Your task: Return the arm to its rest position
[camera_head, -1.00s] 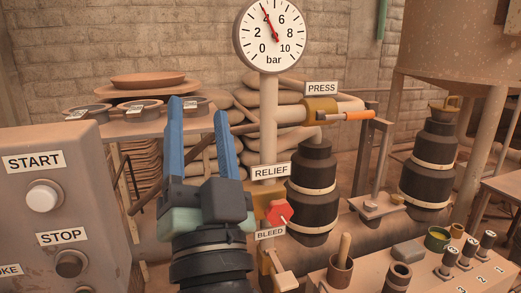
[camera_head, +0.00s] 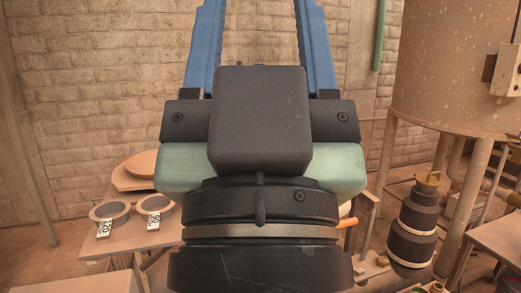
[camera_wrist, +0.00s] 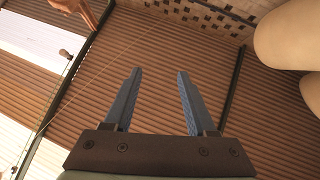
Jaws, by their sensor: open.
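My gripper (camera_head: 258,30) fills the middle of the head view, close to the camera, with its blue fingers pointing up. The fingers are spread apart and nothing is between them. In the wrist view the open fingers (camera_wrist: 152,76) point towards a brown slatted surface (camera_wrist: 165,50), with nothing held. My gripper and wrist hide most of the middle of the scene, including where the gauge and press stood in the earlier picture.
A large tank (camera_head: 450,70) stands on legs at the right. A black banded stack (camera_head: 412,235) stands below it. A brick wall (camera_head: 90,90) is behind.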

